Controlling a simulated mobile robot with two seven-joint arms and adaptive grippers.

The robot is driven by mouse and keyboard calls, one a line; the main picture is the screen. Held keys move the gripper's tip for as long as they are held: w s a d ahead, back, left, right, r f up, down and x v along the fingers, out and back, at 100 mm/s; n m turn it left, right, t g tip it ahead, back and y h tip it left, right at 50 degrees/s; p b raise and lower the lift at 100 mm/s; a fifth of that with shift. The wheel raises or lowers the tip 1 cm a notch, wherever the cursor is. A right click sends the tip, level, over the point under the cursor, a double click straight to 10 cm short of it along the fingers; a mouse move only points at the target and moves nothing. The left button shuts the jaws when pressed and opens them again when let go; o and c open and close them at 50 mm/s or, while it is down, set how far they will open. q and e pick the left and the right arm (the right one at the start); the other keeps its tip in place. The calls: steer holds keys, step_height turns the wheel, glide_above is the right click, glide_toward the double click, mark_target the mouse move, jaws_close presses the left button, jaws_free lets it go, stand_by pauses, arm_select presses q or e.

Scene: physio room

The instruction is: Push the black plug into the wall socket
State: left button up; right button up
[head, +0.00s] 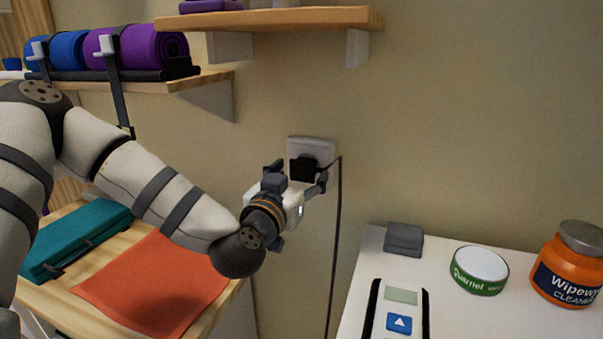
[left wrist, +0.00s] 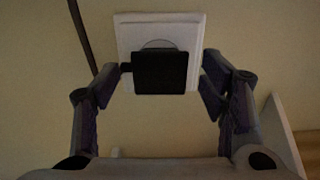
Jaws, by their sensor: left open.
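The black plug (head: 304,170) sits at the white wall socket (head: 311,147), over its round recess. In the left wrist view the plug (left wrist: 160,72) covers the lower part of the recess of the socket (left wrist: 127,32). I cannot tell how deep it is in. Its black cord (head: 336,240) hangs down the wall. My left gripper (head: 298,177) is open in front of the socket. In the left wrist view its fingers (left wrist: 163,80) stand on either side of the plug, apart from it on the right and close to it on the left. My right gripper is not in view.
A wooden shelf (head: 270,19) is above the socket. A white counter at the right holds a grey block (head: 403,239), a round tin (head: 478,271), an orange jar (head: 570,266) and a device with an arrow button (head: 398,321). An orange cloth (head: 155,285) and teal case (head: 80,238) lie at the left.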

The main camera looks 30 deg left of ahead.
arm_select(q)
steer(key=v, duration=0.6)
